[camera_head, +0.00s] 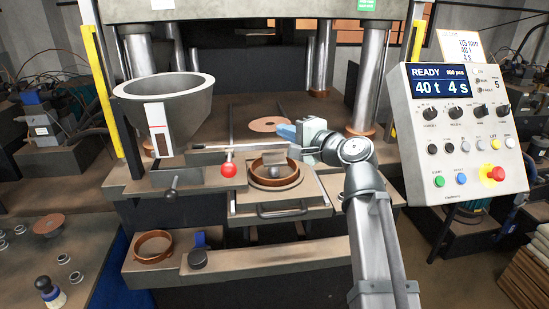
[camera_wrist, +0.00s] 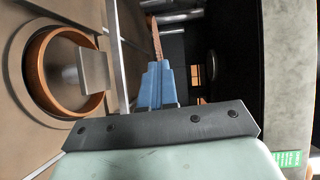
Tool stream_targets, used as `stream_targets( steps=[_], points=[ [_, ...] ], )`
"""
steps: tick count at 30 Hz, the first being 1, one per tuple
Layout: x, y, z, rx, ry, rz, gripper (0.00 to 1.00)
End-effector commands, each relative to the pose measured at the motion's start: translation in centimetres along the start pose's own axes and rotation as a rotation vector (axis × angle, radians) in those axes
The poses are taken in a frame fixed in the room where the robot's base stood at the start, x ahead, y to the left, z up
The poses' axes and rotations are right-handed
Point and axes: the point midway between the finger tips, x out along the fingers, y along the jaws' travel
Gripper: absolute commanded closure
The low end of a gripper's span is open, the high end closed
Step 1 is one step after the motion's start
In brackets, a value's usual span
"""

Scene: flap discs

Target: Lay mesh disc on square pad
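A flat brown disc (camera_head: 268,124) with a centre hole is at the fingertips of my gripper (camera_head: 287,131), level above the press bed. In the wrist view the disc (camera_wrist: 155,36) shows edge-on, running on from the blue fingers (camera_wrist: 156,82), which are closed together on its rim. I cannot tell its mesh texture.
A grey hopper (camera_head: 172,105) stands left of my gripper, with a red-knobbed lever (camera_head: 228,170) nearer. The control panel (camera_head: 460,130) is at right. Another ring (camera_head: 153,246) sits on the front ledge. A similar brown disc (camera_head: 48,224) lies on the left table. Steel columns flank the bed.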

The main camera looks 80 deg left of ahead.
Motion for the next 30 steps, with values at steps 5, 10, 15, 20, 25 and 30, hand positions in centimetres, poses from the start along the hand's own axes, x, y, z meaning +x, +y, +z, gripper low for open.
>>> stream_targets(
  steps=[5, 10, 15, 20, 25, 30],
  points=[
    [-1.3, -0.4, 0.9, 0.014, 0.091, -0.053, 1.0],
    [-1.6, -0.1, 1.0, 0.021, 0.125, -0.074, 1.0],
    [-1.5, 2.4, 1.0, 0.024, 0.129, -0.075, 1.0],
    [-1.3, 4.5, 1.0, 0.022, 0.128, -0.075, 1.0],
    [-1.2, 5.5, 1.0, 0.021, 0.127, -0.076, 1.0],
    [-1.1, 6.5, 1.1, 0.022, 0.127, -0.076, 1.0]
  ],
)
